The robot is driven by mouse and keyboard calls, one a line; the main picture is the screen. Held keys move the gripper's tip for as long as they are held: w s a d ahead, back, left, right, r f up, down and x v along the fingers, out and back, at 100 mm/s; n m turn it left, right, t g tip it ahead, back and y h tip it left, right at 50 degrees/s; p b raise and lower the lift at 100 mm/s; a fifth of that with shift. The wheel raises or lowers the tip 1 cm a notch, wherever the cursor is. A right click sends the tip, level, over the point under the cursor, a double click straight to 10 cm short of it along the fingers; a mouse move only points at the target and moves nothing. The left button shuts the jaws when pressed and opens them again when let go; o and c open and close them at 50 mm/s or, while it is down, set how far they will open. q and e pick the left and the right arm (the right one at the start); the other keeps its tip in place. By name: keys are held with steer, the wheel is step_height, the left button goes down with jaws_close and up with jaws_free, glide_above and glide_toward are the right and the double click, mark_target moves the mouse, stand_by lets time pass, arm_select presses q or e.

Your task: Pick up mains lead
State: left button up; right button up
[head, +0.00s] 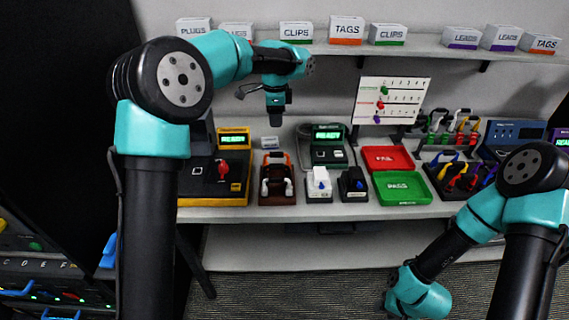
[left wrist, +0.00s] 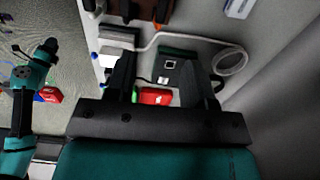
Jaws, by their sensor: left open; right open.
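My left gripper (head: 276,101) hangs above the back of the bench; its two fingers (left wrist: 163,78) are apart and empty in the left wrist view. I cannot tell for certain which thing is the mains lead. A brown holder (head: 276,197) on the bench carries pale plug-like ends (head: 288,186), below and apart from the left gripper in the head view. A pale cable (left wrist: 232,62) curls beside the dark green tester in the left wrist view. My right arm is low at the front right; its gripper is not visible.
Two READY testers (head: 234,140) (head: 328,134) stand on the bench. A white block (head: 319,184), a black block (head: 352,184), a red tray (head: 388,158) and a green tray (head: 402,188) are to the right. Coloured leads (head: 466,180) fill racks further right. A shelf (head: 400,50) with labelled boxes runs above.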

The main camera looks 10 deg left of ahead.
mark_target(277, 153)
arm_select(q)
steer(key=shift+w+a+r, duration=0.1)
steer(key=shift+a+r, duration=0.1)
steer(key=shift+a, duration=0.05)
steer(key=shift+f, duration=0.1)
step_height(277, 153, down, 12)
steer(key=shift+f, duration=0.1)
stand_by(0.4)
steer(key=shift+d+f, duration=0.15)
steer(key=shift+f, duration=2.4)
steer(key=shift+c, duration=0.5)
jaws_close()
